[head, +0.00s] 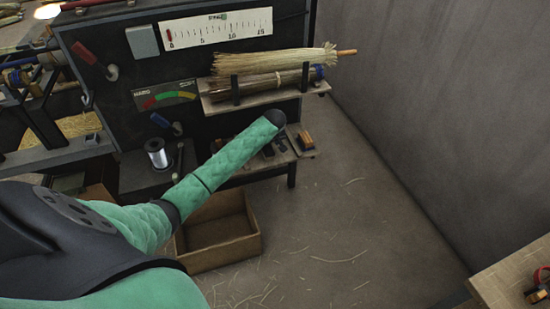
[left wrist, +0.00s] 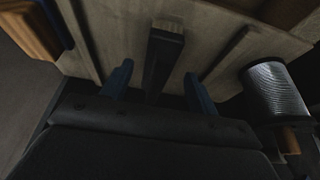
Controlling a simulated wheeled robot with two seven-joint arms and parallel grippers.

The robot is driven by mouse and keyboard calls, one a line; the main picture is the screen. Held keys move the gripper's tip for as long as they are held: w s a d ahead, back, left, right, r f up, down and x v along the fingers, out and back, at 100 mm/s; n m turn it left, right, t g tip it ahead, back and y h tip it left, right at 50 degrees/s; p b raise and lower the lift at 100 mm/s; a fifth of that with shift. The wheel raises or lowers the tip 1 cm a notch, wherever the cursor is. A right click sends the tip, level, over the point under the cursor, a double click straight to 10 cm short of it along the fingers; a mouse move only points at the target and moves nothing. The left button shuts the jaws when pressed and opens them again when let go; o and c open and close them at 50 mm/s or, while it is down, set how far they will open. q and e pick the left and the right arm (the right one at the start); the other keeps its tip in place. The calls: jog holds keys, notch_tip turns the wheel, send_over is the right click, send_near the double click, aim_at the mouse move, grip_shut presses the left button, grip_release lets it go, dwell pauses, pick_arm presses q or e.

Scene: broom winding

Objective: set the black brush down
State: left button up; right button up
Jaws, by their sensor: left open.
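The black brush appears to be the long dark block (left wrist: 164,60) in the left wrist view. It lies on a pale wooden shelf (left wrist: 215,30), which also shows in the head view (head: 252,168). My left gripper (left wrist: 160,88) is open, with one blue finger on each side of the dark block and a gap to both. In the head view my left forearm reaches over the shelf and largely hides the gripper; small dark shapes there are hard to tell apart. My right gripper is not in view.
A brown wooden block (head: 306,140) lies at the shelf's right end. A silver wire spool (head: 157,153) stands left of my arm. An upper rack holds straw brooms (head: 270,62).

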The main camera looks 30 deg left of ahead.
pick_arm(q)
jog(key=s+d+f+m+h, duration=0.2)
jog(key=s+d+f+m, duration=0.15)
jog(key=s+d, duration=1)
jog(key=s+d+f+m+h, duration=0.1)
jog(key=s+d+f+m, duration=0.25)
jog(key=s+d, duration=0.95)
jog(key=s+d+r+m+h, duration=0.1)
jog(key=s+d+r, duration=0.3)
jog(key=s, duration=0.7)
jog(key=s+d+r+m+h, duration=0.1)
jog(key=s+d+r+m, duration=0.3)
jog(key=s, duration=0.7)
jog(key=shift+s+d+h+b, duration=0.2)
jog(key=shift+h+b, duration=0.1)
jog(key=shift+b, duration=0.15)
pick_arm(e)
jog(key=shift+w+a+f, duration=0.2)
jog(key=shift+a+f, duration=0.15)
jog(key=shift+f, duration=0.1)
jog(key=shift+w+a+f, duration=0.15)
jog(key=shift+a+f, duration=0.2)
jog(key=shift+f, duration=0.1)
